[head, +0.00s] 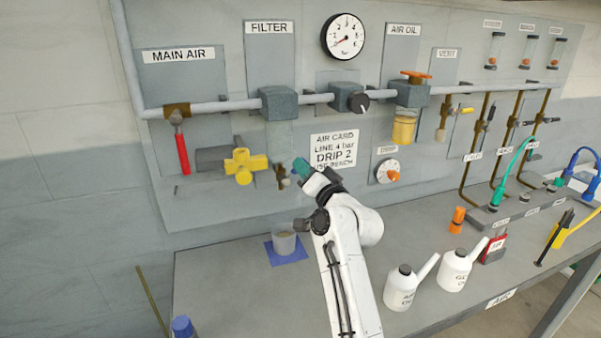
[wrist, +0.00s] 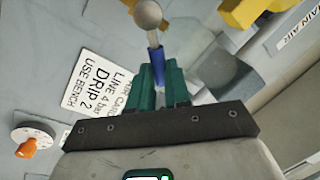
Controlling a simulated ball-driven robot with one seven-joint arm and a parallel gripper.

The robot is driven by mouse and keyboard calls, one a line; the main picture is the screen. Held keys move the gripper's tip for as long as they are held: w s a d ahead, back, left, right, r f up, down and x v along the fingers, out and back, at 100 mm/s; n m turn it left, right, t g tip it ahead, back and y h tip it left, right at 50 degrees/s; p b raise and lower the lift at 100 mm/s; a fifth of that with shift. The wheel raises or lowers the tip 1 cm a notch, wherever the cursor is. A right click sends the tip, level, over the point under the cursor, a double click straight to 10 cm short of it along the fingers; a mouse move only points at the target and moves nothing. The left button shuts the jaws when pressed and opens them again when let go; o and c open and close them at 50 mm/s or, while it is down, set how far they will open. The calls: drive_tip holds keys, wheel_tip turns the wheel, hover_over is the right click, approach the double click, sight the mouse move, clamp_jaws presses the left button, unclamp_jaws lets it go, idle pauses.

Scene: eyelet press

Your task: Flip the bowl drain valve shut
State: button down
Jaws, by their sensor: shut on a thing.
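My gripper (head: 303,169) with teal fingers is at the panel below the filter, beside the small brass bowl drain valve (head: 281,174). In the wrist view my gripper (wrist: 160,80) is shut on a blue sleeve, the drain valve's lever (wrist: 155,58). A grey stem runs from the sleeve to a rounded grey end (wrist: 148,14). The fingers hide the lower part of the sleeve. The filter block (head: 278,103) sits on the air pipe above. I cannot tell the lever's exact angle.
A yellow cross-shaped handle (head: 243,166) and the red main air lever (head: 182,152) are to the left. A drip dial (head: 387,171) is to the right. A cup (head: 284,241) stands on a blue mat below. White oil cans (head: 400,288) stand on the bench.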

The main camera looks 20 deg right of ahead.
drive_tip(key=shift+d+f+m+t+h+p, duration=0.25)
drive_tip(key=shift+f+m+h, duration=0.4)
drive_tip(key=shift+m, duration=1.25)
drive_tip(key=shift+d+f+m+t+h+p, duration=0.1)
drive_tip(key=shift+d+f+m+h+p, duration=0.25)
drive_tip(key=shift+f+m, duration=1.05)
drive_tip(key=shift+d+f+m+t+h+p, duration=0.15)
drive_tip(key=shift+d+f+m+h+p, duration=0.25)
drive_tip(key=shift+m, duration=2)
drive_tip(key=shift+a, duration=0.15)
drive_tip(key=c, duration=1.1)
unclamp_jaws()
drive_tip(key=shift+r, duration=0.1)
drive_tip(key=s, duration=0.3)
drive_tip(key=s+f, duration=0.1)
drive_tip(key=s, duration=0.3)
drive_tip(key=s+f, duration=0.1)
drive_tip(key=s, duration=0.2)
drive_tip(key=shift+s, duration=0.35)
